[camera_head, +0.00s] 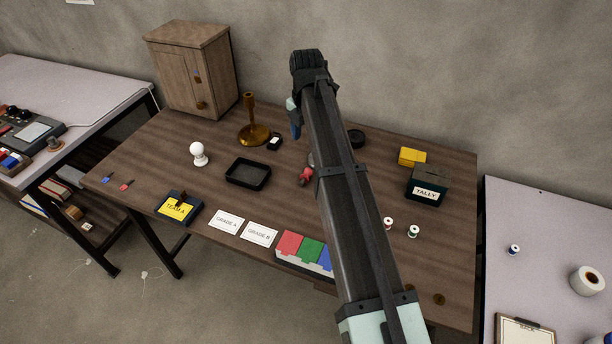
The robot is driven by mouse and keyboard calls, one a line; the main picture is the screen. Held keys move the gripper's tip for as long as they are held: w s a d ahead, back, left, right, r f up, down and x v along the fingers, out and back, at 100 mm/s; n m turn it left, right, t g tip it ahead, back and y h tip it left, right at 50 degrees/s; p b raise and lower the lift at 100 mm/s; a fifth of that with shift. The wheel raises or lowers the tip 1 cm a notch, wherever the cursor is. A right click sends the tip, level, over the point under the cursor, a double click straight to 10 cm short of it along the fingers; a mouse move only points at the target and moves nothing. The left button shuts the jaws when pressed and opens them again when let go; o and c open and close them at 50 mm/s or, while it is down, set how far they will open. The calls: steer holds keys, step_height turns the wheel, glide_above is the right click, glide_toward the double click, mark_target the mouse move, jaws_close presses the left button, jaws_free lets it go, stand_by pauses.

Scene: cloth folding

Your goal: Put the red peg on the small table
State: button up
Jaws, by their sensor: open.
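A small red peg (126,185) lies flat near the left front edge of the brown wooden table (215,185), beside a small blue peg (107,178). Pale-topped tables stand at the left (70,85) and at the right (550,220); I cannot tell which one is the small table. My gripper (296,131) is over the back middle of the brown table, well to the right of the red peg and apart from it. It is mostly hidden behind my arm; its jaws are open and I see nothing held.
A wooden cabinet (180,70), brass candlestick (252,130), white bulb (198,155), black tray (248,173) and a yellow-labelled box (178,208) stand on the brown table. A red object (305,177) lies beside my arm. A gap separates the brown and left tables.

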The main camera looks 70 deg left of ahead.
mark_target(306, 174)
step_height(306, 174, down, 14)
steer(key=n, duration=0.3)
steer(key=shift+s+r, duration=0.1)
stand_by(0.7)
jaws_close()
step_height(306, 174, up, 10)
stand_by(1.1)
